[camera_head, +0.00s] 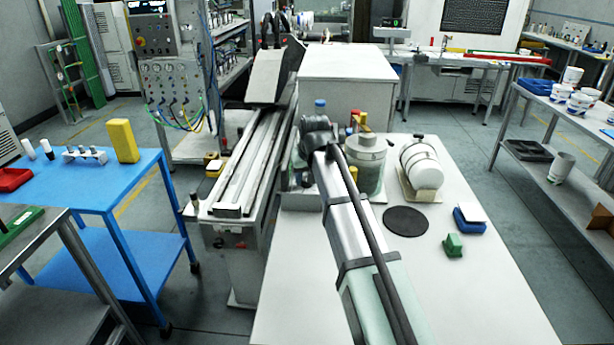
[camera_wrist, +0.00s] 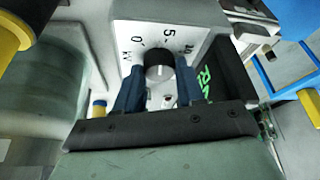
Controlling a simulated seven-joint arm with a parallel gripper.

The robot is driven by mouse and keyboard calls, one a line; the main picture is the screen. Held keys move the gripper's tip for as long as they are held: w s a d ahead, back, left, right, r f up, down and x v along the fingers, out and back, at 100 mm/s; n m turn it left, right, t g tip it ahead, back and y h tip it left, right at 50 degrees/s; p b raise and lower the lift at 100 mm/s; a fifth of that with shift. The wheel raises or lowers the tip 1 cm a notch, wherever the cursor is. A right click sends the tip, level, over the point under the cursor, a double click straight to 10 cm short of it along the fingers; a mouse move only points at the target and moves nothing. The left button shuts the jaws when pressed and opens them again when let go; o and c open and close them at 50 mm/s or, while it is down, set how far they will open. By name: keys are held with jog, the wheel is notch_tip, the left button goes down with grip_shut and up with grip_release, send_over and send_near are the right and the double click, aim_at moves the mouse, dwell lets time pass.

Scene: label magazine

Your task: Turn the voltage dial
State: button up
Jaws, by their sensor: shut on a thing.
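The voltage dial (camera_wrist: 159,58) is a round black knob on a light panel in the wrist view. The marks kV, 0, 5 and 10 run around its upper side. A small pale mark shows on the knob, but its exact pointing is too small to read. My gripper (camera_wrist: 160,74) has its two dark blue fingers on either side of the knob and is shut on it. In the head view my arm covers the dial and the fingertips.
A dark panel with green characters (camera_wrist: 206,76) stands close to the right finger. In the head view, a grey canister (camera_head: 366,155), a white drum (camera_head: 421,165) and a black disc (camera_head: 406,221) share the white table (camera_head: 470,295).

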jog(key=shift+m+h, duration=0.5)
jog(key=shift+m, duration=1.1)
jog(key=o, duration=1)
jog(key=v, duration=1.3)
jog(key=shift+s+a+r, duration=0.15)
jog(key=shift+s+r, duration=0.05)
jog(key=shift+r, duration=0.2)
